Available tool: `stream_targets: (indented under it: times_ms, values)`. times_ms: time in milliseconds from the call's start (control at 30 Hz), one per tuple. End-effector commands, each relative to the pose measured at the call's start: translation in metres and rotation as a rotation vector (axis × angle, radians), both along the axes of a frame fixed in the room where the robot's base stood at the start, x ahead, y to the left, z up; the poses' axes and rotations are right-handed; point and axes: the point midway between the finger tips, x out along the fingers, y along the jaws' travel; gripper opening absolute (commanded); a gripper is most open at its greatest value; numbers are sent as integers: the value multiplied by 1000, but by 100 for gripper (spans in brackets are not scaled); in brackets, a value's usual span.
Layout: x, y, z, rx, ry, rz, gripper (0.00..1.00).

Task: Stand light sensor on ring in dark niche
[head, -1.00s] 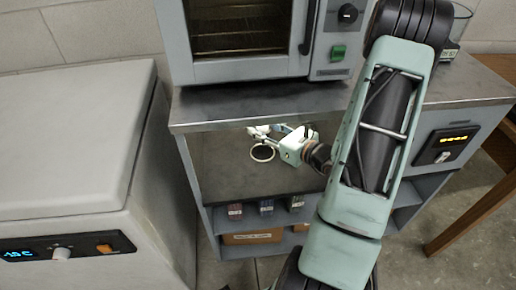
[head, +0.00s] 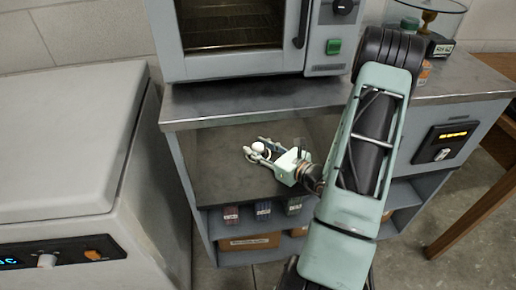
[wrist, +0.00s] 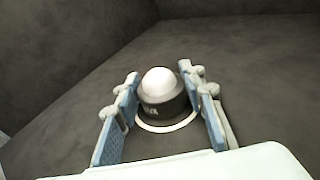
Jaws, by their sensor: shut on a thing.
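The light sensor (wrist: 162,95) has a dark round body with faint lettering and a white dome. It looks upright between the two blue-padded fingers of my gripper (wrist: 161,90), which is shut on it. The white ring (wrist: 168,125) lies on the dark niche floor and shows around the near side of the sensor's base. Its far side is hidden by the sensor. I cannot tell whether the base touches the floor. In the head view the sensor's dome (head: 258,148) shows at my gripper (head: 256,150), inside the niche under the counter.
The dark niche floor (head: 225,180) is bare around the ring. A steel counter (head: 215,103) with an oven (head: 240,50) is above. Small boxes (head: 263,212) stand on the shelf below. A freezer (head: 70,150) stands at the left and a glass container (head: 450,25) at the back right.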

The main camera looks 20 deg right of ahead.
Motion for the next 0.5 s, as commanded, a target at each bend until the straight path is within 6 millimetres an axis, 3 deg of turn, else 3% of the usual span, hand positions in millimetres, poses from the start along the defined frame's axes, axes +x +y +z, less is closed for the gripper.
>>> stream_targets:
  times_ms: [333,367,500]
  values:
    - [-1,0,-15,-2,11,0,12]
    - [-1,0,-15,-2,12,0,38]
    - [-1,0,-16,-3,13,-1,53]
